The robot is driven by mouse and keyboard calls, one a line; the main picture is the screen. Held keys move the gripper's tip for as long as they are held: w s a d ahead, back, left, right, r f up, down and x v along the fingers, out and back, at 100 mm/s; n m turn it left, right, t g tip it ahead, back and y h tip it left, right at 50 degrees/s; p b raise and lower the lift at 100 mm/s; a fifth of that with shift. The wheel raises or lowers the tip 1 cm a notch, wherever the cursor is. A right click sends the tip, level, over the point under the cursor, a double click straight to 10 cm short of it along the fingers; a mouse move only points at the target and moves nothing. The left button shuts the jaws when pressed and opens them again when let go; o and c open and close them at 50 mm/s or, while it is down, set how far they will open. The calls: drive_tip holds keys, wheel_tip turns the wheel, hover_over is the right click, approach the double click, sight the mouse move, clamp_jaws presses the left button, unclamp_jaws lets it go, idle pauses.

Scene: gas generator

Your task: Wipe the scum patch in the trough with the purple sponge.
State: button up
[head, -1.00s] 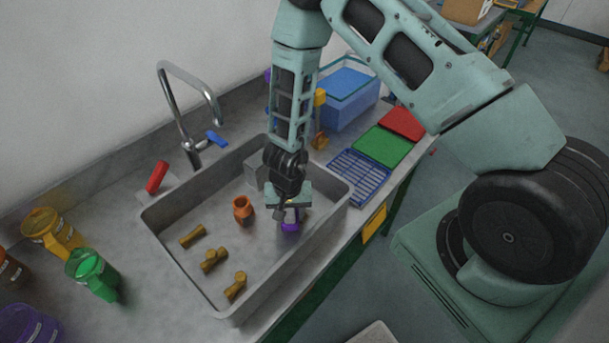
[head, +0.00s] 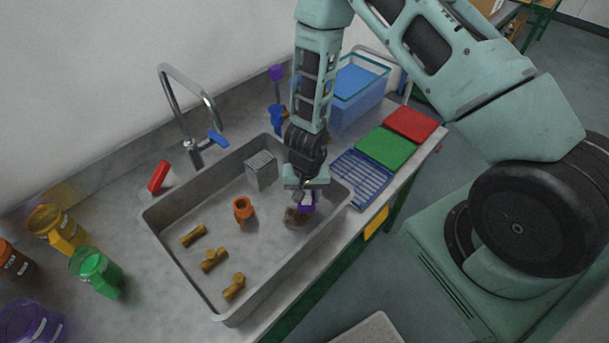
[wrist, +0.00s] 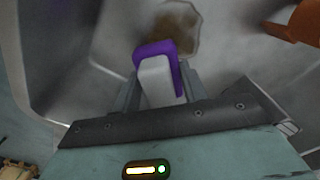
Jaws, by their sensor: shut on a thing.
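My gripper (head: 306,199) is over the right end of the grey trough (head: 222,316), shut on the purple sponge (head: 308,208). In the wrist view the purple sponge (wrist: 160,50) sits between the fingers, with a pale block-like part nearer the camera. The brown scum patch (head: 293,217) lies on the trough floor, just left of the sponge in the head view. In the wrist view the scum patch (wrist: 178,28) shows just beyond the sponge, partly covered by it. I cannot tell whether the sponge touches the floor.
An orange pot-like piece (head: 242,209), a grey block (head: 261,170) and several brown fittings (head: 214,260) are in the trough. A faucet (head: 183,110) arches at the back. A blue rack (head: 360,178) lies on the counter at right; green and yellow jugs stand at left.

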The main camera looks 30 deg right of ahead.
drive_tip(key=shift+d+r+p, duration=0.15)
drive_tip(key=shift+r+p, duration=0.2)
drive_tip(key=shift+r, duration=0.25)
wheel_tip(320, 180, up, 4)
drive_tip(key=p, duration=0.3)
